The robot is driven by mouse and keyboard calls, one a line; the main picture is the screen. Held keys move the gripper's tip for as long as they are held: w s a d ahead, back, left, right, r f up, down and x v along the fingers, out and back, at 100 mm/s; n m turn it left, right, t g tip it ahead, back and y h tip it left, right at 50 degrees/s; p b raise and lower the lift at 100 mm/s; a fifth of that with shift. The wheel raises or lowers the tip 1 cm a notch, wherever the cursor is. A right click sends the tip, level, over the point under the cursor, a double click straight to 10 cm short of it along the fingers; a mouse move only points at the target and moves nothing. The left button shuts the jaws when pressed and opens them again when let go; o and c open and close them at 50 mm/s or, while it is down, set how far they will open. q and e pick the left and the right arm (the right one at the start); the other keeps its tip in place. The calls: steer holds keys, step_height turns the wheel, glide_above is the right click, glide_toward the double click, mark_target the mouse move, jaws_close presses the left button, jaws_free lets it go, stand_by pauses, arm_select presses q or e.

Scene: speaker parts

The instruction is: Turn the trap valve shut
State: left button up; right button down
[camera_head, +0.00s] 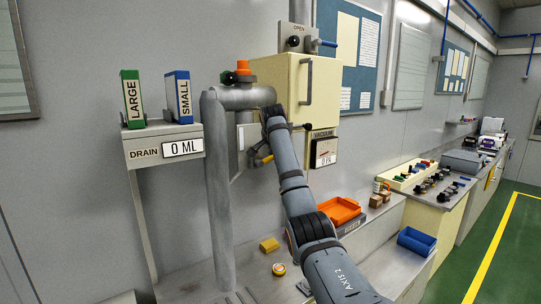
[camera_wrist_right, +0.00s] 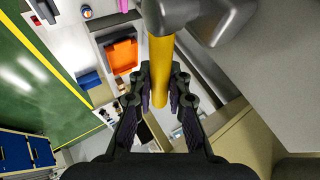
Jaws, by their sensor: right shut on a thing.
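The trap valve's yellow handle (camera_wrist_right: 160,62) stands out from a grey metal body (camera_wrist_right: 212,18) in the right wrist view. My right gripper (camera_wrist_right: 160,88) has its two fingers closed on either side of this handle. In the head view only a small part of the yellow handle (camera_head: 265,159) shows, beside my right gripper (camera_head: 258,150), whose fingers are mostly hidden by my arm. The valve body is hardly visible there. My left gripper is not in view.
A cream cabinet (camera_head: 284,80) and a vacuum gauge (camera_head: 325,152) are close to my right arm. A thick grey upright pipe (camera_head: 217,185) stands to the left. An orange tray (camera_head: 340,210) and a yellow block (camera_head: 269,244) lie on the bench below. A drain display (camera_head: 182,148) is at left.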

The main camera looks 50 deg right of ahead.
steer(key=shift+d+f+y, duration=0.1)
steer(key=shift+f+y, duration=0.3)
steer(key=shift+y, duration=0.2)
steer(key=c, duration=1.3)
jaws_free()
steer(key=v, duration=1.2)
steer(key=shift+s, duration=0.2)
steer(key=shift+d, duration=0.1)
